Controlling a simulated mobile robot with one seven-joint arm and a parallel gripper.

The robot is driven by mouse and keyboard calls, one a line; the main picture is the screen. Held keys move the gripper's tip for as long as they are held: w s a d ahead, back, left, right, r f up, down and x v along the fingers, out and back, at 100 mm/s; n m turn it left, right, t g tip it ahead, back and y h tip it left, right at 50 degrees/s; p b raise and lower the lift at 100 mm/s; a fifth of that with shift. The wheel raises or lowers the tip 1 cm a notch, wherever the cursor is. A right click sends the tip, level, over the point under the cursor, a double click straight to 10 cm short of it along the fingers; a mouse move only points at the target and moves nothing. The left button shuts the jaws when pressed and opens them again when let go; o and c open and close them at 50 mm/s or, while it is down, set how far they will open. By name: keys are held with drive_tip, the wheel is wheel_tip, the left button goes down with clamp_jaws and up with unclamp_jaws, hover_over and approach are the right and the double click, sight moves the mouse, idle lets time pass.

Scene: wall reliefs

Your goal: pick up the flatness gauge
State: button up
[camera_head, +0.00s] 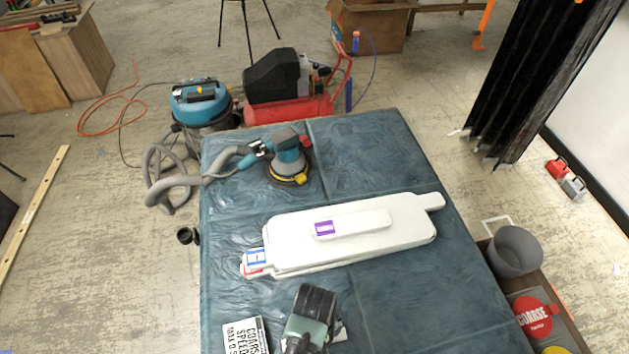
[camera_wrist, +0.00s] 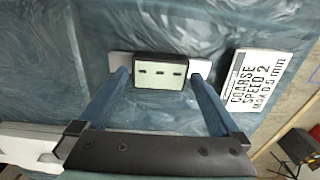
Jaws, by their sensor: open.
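In the head view, my wrist covers most of the gauge.
A card reading coarse, speed 2, max 0.5 mm (camera_wrist: 262,80) lies beside the gauge, also in the head view (camera_head: 245,336). White panels (camera_head: 400,230) with labels lie further back on the table. A hosed sander (camera_head: 288,160) stands at the back left. The table's right side is clear.

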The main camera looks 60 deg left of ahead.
drive_tip(key=shift+f, duration=0.4)
drive_tip(key=c, duration=1.2)
drive_tip(key=shift+r, duration=0.1)
